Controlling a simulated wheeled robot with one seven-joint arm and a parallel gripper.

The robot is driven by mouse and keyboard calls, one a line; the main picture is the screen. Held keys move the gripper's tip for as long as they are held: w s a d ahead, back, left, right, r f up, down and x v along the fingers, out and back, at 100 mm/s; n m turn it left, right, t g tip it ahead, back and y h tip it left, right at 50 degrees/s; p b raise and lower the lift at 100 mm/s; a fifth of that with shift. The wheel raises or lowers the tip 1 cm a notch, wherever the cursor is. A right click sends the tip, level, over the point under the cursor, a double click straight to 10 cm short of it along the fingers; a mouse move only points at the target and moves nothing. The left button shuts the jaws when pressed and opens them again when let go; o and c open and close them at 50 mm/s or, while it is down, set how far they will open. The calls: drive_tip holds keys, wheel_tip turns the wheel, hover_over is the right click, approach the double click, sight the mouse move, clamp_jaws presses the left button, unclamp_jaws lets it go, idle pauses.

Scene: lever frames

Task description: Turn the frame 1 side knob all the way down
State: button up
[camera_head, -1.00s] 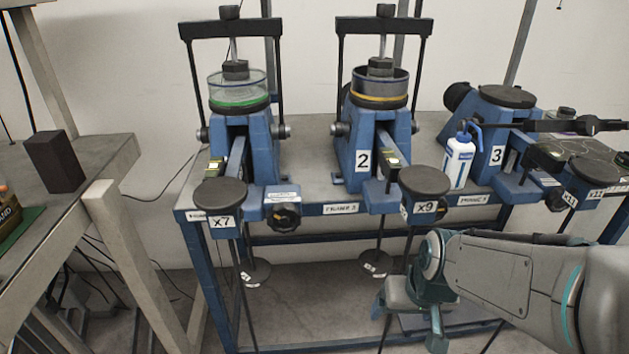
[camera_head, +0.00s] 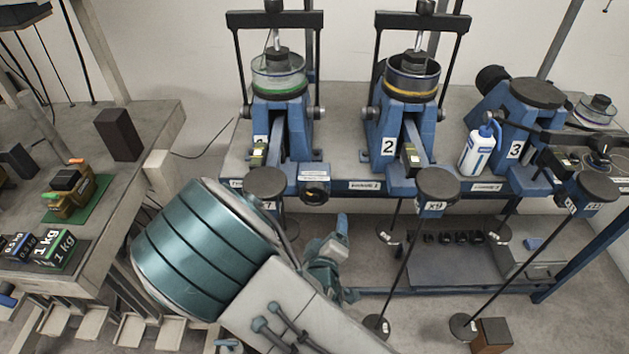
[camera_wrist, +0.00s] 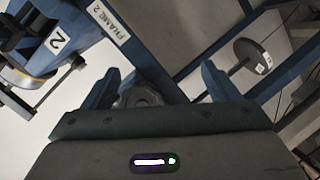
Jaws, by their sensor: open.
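Frame 1 (camera_head: 268,148) is the blue lever frame at the left of the bench, with a green-ringed clear dish on top. A dark side knob (camera_head: 314,190) sits low at its front right, below a white label. My gripper (camera_head: 340,232) is below and slightly right of this knob in the head view, partly hidden by my arm. In the wrist view my gripper (camera_wrist: 158,84) is open and empty. A dark lobed knob (camera_wrist: 138,97) shows between the fingers, closer to the left one, its lower part hidden by the gripper body. I cannot tell whether the fingers touch it.
Frame 2 (camera_head: 397,150) stands just right of frame 1; its label strip (camera_wrist: 108,20) is close to the knob in the wrist view. Frame 3 (camera_head: 520,135) and a white bottle (camera_head: 479,150) stand farther right.

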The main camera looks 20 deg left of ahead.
sight(315, 198)
drive_tip(key=s+a+r+n+t+y+p, duration=0.1)
drive_tip(key=s+a+r+n+t+y, duration=0.15)
drive_tip(key=r+n, duration=0.2)
drive_tip(key=shift+m, duration=0.35)
drive_tip(key=b+x, duration=0.1)
drive_tip(key=x, duration=0.2)
drive_tip(key=b+x, duration=0.1)
drive_tip(key=x, duration=0.2)
drive_tip(key=b+x, duration=0.1)
drive_tip(key=x, duration=0.2)
drive_tip(key=shift+w+a+r, duration=0.25)
drive_tip(key=shift+a+r, duration=0.05)
drive_tip(key=shift+r, duration=0.1)
drive_tip(key=shift+w, duration=0.15)
drive_tip(key=c, duration=1.3)
drive_tip(key=shift+a, duration=0.1)
